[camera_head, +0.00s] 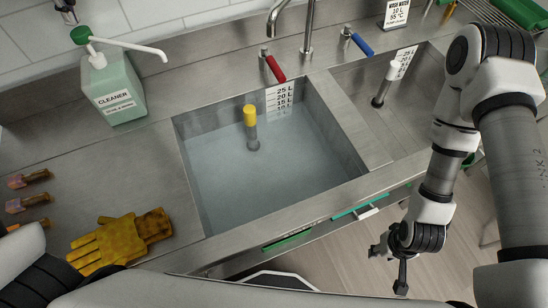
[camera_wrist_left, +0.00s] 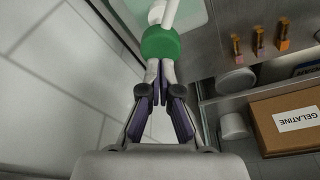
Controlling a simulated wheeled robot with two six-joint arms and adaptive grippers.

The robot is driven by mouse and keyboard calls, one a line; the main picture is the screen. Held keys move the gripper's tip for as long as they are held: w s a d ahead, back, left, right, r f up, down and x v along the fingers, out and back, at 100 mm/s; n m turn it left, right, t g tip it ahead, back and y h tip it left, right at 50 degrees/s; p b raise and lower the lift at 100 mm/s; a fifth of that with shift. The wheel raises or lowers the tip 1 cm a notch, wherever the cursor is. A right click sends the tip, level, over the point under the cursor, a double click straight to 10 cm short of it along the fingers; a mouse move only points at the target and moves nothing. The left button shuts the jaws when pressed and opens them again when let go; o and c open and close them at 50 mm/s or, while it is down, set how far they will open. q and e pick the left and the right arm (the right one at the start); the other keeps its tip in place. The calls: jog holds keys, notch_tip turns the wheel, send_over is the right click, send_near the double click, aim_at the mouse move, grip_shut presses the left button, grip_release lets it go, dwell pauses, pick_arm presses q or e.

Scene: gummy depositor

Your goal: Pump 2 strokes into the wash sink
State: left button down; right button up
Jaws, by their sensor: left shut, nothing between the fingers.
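The pale green cleaner bottle (camera_head: 115,92) stands on the steel counter at the left of the wash sink. Its green pump head (camera_head: 82,35) has a long white spout (camera_head: 135,48) pointing right, toward the sink side. The green cap (camera_wrist_left: 163,43) also shows in the left wrist view. My left gripper (camera_head: 68,12) is at the top left, near the wall; in the left wrist view its fingers (camera_wrist_left: 165,72) are shut and empty, close to the green cap. Whether they touch it is unclear. The wash sink (camera_head: 190,160) holds water. My right gripper (camera_head: 400,275) hangs over the floor; its jaws are unclear.
A yellow-topped standpipe (camera_head: 251,128) stands in the wash sink, with a faucet (camera_head: 308,30) behind. A second sink (camera_head: 415,90) is on the right. A gelatine box (camera_wrist_left: 290,120) shows in the left wrist view.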

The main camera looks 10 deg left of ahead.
aim_at(80, 31)
pick_arm(q)
jog(key=shift+f, duration=0.1)
jog(key=shift+f+b, duration=1.05)
jog(key=shift+f, duration=1)
jog(key=shift+r, duration=0.15)
notch_tip(80, 31, up, 4)
jog(key=p, duration=0.4)
